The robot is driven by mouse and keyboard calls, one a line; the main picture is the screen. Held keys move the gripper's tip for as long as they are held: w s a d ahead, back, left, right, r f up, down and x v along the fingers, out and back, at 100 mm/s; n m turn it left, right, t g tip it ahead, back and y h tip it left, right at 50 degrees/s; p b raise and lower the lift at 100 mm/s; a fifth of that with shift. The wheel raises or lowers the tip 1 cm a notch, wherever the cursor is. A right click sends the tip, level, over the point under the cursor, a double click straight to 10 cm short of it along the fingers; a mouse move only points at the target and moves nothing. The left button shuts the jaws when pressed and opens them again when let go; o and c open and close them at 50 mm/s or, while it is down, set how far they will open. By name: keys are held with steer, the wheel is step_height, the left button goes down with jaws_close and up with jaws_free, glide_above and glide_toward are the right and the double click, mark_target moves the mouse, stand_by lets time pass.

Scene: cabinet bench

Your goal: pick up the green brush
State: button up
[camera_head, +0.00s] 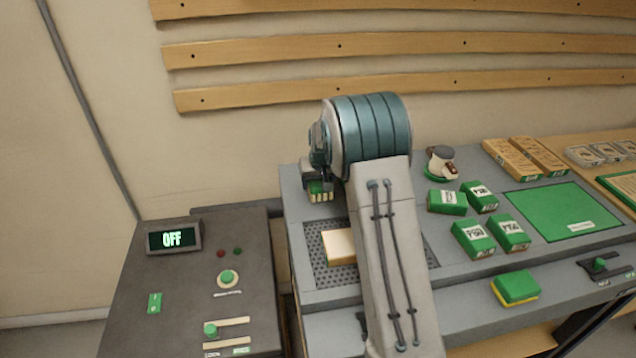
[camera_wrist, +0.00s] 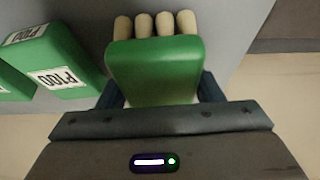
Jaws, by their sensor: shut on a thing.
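The green brush (camera_wrist: 155,65) has a green block body and a row of several beige bristle tufts. In the wrist view it sits between the two dark fingers of my gripper (camera_wrist: 161,90), which is shut on its sides, with the tufts pointing away from the palm. In the head view my gripper (camera_head: 318,183) is at the back left of the grey bench, and the brush (camera_head: 320,197) shows below it, tufts downward. I cannot tell whether the tufts touch the bench. My arm hides part of the bench behind it.
Green labelled boxes (camera_wrist: 55,65) lie left of the brush in the wrist view. In the head view, a pale block (camera_head: 340,246) rests on a perforated plate (camera_head: 318,240). More green boxes (camera_head: 474,237) and a green mat (camera_head: 560,215) are right. A dark control panel (camera_head: 185,300) reads OFF.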

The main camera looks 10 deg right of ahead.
step_height(320, 180, up, 4)
steer(key=shift+b, duration=0.3)
steer(key=w+d+r, duration=0.1)
steer(key=d+r, duration=0.5)
steer(key=d, duration=0.5)
steer(key=shift+w+d+r+b, duration=0.2)
steer(key=shift+d+r+b, duration=0.1)
steer(key=shift+b, duration=0.15)
steer(key=shift+o, duration=1.4)
steer(key=shift+c, duration=0.5)
steer(key=shift+s+f, duration=0.1)
